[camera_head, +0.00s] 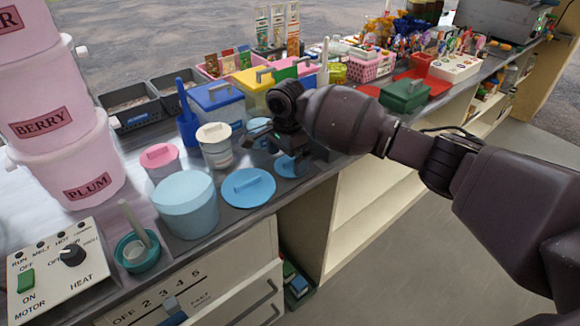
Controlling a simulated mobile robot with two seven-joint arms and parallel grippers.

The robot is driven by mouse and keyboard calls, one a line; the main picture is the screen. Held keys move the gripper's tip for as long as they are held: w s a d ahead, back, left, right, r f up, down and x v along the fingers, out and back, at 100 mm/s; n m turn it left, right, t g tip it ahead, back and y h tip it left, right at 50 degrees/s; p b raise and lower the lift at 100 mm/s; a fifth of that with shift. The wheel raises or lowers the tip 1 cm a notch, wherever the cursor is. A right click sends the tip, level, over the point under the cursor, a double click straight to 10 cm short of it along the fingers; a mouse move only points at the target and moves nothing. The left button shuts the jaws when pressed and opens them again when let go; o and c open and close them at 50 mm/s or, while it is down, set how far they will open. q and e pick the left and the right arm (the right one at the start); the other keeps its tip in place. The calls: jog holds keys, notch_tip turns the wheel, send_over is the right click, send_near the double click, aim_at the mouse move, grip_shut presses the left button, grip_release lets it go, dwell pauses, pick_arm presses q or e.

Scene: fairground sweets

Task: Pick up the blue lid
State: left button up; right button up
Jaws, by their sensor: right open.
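A round blue lid (235,197) with a raised bar handle lies flat on the counter, beside a light blue tub (187,218). A second, smaller blue disc, which looks like another lid (284,171), lies to its right, partly hidden under my right gripper. My right gripper (272,150) is open, pointing down over the counter just behind and to the right of the larger lid. Whether its fingers touch the smaller disc cannot be told. My left gripper is not in view.
A pink-lidded tub (161,163), a cream tub (216,154) and blue, yellow and green boxes stand close behind. A control box (55,268) and teal bowl (137,257) stand front left. The counter's front edge is close to the lids.

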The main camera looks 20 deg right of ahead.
notch_tip(320, 180, down, 2)
jog(key=shift+f, duration=0.1)
jog(key=c, duration=0.6)
jog(key=shift+o, duration=0.2)
jog(key=shift+r, duration=0.2)
